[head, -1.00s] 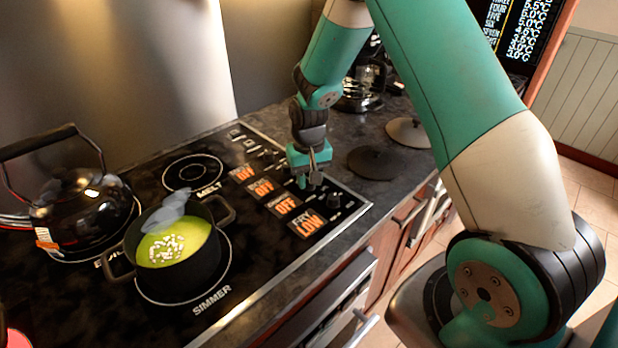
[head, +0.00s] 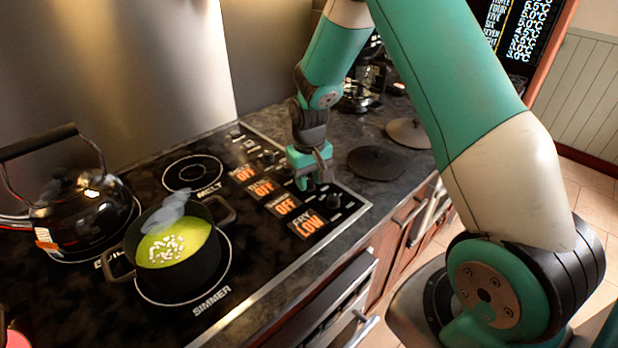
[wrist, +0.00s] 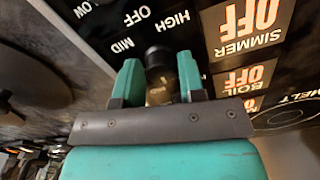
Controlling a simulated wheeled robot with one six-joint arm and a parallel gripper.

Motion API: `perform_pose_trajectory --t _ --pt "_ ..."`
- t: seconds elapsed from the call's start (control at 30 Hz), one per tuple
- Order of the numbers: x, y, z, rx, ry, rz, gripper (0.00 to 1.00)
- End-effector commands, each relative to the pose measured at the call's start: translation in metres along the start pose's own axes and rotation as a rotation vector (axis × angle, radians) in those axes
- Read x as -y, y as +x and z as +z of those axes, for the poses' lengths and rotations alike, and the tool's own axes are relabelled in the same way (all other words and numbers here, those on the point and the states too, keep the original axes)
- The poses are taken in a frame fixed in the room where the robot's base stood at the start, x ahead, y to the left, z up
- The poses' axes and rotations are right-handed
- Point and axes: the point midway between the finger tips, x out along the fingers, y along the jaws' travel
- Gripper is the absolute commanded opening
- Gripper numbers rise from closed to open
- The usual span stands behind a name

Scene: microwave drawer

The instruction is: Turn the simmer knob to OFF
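The simmer display (head: 284,206) reads OFF in the head view, and it also reads SIMMER OFF in the wrist view (wrist: 250,25). My gripper (head: 312,184) is low over the row of knobs beside that display, with its fingers pointing down. In the wrist view my gripper (wrist: 160,78) has one finger on each side of a dark knob (wrist: 159,60), very close to it. Whether the fingers press on the knob cannot be told. OFF, HIGH, MID and LOW are printed around it. The knob's pointer is not clear, and my gripper hides the knob in the head view.
The fry display (head: 306,222) reads LOW, and its knob (head: 333,200) stands close to my gripper. The boil display (head: 262,188) reads OFF. A pot of green soup (head: 172,255) and a black kettle (head: 82,205) stand on burners. Dark lids (head: 376,163) lie on the counter.

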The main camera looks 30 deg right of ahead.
Motion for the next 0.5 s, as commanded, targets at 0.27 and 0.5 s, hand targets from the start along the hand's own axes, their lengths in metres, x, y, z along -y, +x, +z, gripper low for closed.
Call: perform_pose_trajectory --t 0.27,0.5 --pt "0.0 0.0 0.0 0.0 0.001 -0.001 0.56" --pt "0.0 -0.012 -0.001 -0.004 0.001 -0.001 0.56"
